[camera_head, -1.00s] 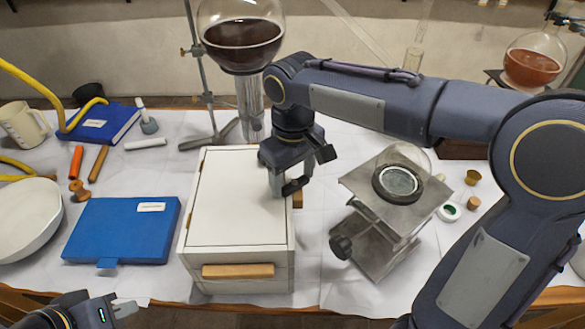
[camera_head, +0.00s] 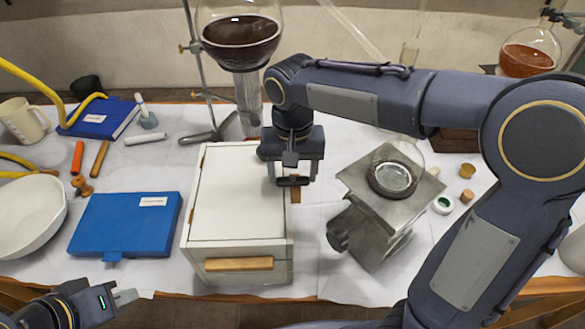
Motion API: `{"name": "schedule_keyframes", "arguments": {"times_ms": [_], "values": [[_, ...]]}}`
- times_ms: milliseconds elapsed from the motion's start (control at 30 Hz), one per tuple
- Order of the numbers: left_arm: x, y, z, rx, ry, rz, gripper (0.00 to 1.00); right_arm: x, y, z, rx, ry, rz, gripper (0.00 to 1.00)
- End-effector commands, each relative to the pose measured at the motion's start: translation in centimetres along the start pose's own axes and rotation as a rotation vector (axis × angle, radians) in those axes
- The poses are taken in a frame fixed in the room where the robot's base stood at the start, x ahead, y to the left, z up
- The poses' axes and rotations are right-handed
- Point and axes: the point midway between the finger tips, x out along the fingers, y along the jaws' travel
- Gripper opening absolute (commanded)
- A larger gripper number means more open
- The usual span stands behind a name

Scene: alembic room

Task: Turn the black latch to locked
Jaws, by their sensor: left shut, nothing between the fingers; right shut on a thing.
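The white box (camera_head: 235,205) stands closed on the table, with a wooden handle on its front. My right gripper (camera_head: 293,175) points down at the box's right edge. It is shut on a small dark piece, which looks like the black latch (camera_head: 293,182). The fingers hide most of the latch, so I cannot tell its exact setting. A wooden block (camera_head: 296,192) shows at the box's right side just below the gripper. My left gripper (camera_head: 124,297) is shut and empty at the lower left, near the table's front edge.
A blue case (camera_head: 125,226) lies left of the box and a white bowl (camera_head: 28,213) stands further left. A metal lab jack (camera_head: 372,228) with a glass dish stands close on the right. A round flask (camera_head: 240,40) of dark liquid hangs behind the box.

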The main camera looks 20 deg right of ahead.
Motion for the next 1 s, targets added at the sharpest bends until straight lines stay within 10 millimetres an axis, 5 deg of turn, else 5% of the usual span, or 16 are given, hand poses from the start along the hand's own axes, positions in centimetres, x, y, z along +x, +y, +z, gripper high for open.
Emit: {"name": "schedule_keyframes", "arguments": {"times_ms": [467, 500, 633, 1000], "values": [[-0.03, 0.02, -0.02, 0.000, 0.000, 0.000, 0.00, -0.04, 0.03, -0.05, 0.016, 0.001, -0.001, 0.41], [-0.03, 0.01, -0.02, 0.000, 0.000, 0.000, 0.00, -0.04, 0.03, -0.05, 0.016, 0.001, -0.001, 0.69], [-0.03, 0.01, -0.02, 0.000, 0.000, 0.000, 0.00, -0.03, 0.02, -0.04, 0.015, 0.001, -0.001, 0.85], [-0.10, 0.05, -0.05, 0.000, 0.000, 0.000, 0.00, -0.79, -0.03, -0.07, 0.012, 0.003, -0.002, 0.85]]}}
